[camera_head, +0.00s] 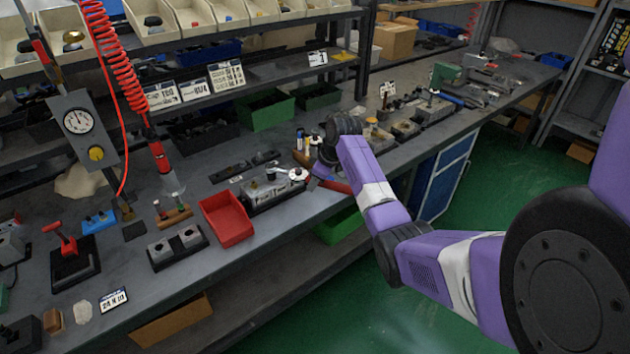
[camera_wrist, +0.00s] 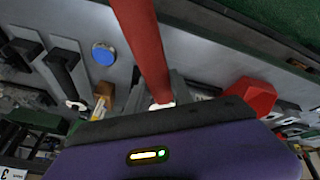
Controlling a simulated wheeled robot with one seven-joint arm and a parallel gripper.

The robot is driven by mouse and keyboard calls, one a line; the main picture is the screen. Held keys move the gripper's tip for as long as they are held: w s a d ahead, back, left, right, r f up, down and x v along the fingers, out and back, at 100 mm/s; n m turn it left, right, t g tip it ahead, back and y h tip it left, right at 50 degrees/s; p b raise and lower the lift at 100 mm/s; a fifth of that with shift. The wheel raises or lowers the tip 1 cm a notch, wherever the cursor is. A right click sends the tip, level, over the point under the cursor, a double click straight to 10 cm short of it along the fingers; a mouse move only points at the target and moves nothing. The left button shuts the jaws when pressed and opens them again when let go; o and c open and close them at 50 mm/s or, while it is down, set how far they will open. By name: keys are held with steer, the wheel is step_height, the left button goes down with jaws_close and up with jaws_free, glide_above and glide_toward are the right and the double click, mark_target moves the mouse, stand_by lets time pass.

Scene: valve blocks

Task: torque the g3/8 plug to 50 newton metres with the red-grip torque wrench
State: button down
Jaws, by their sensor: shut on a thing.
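My gripper (camera_head: 322,168) is over the front part of the bench, at the right end of a grey valve block (camera_head: 268,190). It is shut on the red-grip torque wrench, whose red grip (camera_head: 336,186) sticks out to the right below it. In the wrist view the red grip (camera_wrist: 145,45) runs from my gripper to the top edge; the fingertips are hidden behind my purple housing. A pale round part (camera_head: 298,174) shows at the block's right end; I cannot tell whether it is the wrench head. I cannot make out the G3/8 plug or the wrench's contact with it.
A red tray (camera_head: 228,220) stands left of the block and shows in the wrist view (camera_wrist: 252,95). A red coiled hose tool (camera_head: 158,155) hangs above. Several fittings (camera_head: 405,130) crowd the bench to the right.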

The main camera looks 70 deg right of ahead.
steer(key=a+p, duration=0.1)
steer(key=a+m+p, duration=0.1)
steer(key=p, duration=0.1)
steer(key=shift+w+a+r+m+h, duration=0.2)
steer(key=shift+m+h, duration=0.1)
steer(key=shift+h, duration=0.1)
stand_by(0.4)
steer(key=shift+w+a+m+g+h+p, duration=0.15)
steer(key=shift+w+a+m+p, duration=0.05)
steer(key=shift+a+m+p, duration=0.35)
steer(key=shift+w+a+m+g+h+p, duration=0.15)
steer(key=shift+a+m+p, duration=0.25)
steer(key=shift+a, duration=0.25)
steer(key=shift+a, duration=0.15)
steer(key=shift+w+a+m+g+h, duration=0.15)
steer(key=shift+w+a+m, duration=0.15)
steer(key=shift+a+m, duration=0.25)
steer(key=shift+w+a+m+g+h, duration=0.15)
steer(key=shift+w+a+m, duration=0.1)
steer(key=shift+a+m, duration=0.2)
